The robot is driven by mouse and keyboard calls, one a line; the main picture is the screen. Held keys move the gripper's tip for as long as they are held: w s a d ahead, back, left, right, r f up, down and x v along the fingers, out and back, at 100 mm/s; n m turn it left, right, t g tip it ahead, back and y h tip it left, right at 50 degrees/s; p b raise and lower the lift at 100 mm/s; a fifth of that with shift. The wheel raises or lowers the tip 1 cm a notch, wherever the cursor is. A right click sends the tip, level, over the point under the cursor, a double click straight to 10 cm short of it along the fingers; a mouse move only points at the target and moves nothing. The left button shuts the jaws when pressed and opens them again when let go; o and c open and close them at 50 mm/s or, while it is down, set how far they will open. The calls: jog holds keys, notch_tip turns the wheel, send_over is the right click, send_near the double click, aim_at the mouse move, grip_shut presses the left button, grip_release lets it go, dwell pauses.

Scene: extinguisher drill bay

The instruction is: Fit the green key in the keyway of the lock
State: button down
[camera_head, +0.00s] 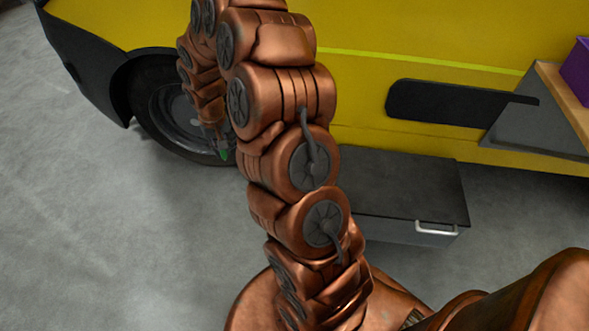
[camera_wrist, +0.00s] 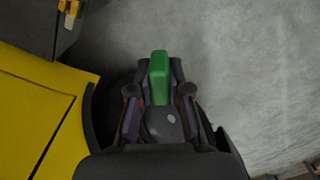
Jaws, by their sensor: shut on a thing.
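The green key (camera_wrist: 159,74) is held between the fingers of my gripper (camera_wrist: 158,82), which is shut on it in the wrist view. Its green end sticks out beyond the fingertips. In the head view only a small green bit of the key (camera_head: 224,154) shows below my gripper (camera_head: 217,138), in front of the vehicle's wheel. The key is in the air, apart from other things as far as I can see. I cannot make out the lock or its keyway in either view.
A yellow vehicle (camera_head: 430,35) with a dark wheel (camera_head: 165,110) fills the back. A dark box with a handle (camera_head: 410,190) stands on the floor beside it. A purple thing (camera_head: 577,72) sits on a wooden shelf (camera_head: 562,98) at right. The grey floor (camera_head: 90,230) at left is clear.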

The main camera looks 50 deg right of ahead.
jog(key=s+d+f+m+b, duration=0.45)
jog(key=d+f+b, duration=0.25)
jog(key=d+b, duration=0.4)
jog(key=s+d+f+m+b, duration=0.3)
jog(key=s+d+f+b, duration=0.3)
jog(key=d+b, duration=0.5)
jog(key=shift+n, duration=0.25)
jog(key=shift+a+f+b, duration=0.4)
jog(key=shift+f+b, duration=0.4)
jog(key=shift+f, duration=0.15)
jog(key=shift+a+f+b, duration=0.4)
jog(key=shift+f+b, duration=0.4)
jog(key=shift+f, duration=0.1)
jog(key=shift+a+f+b, duration=0.4)
jog(key=shift+f+b, duration=0.4)
jog(key=shift+f, duration=0.15)
jog(key=shift+p, duration=0.4)
jog(key=shift+f+b, duration=0.45)
jog(key=shift+f, duration=1.6)
jog(key=c, duration=1)
grip_release()
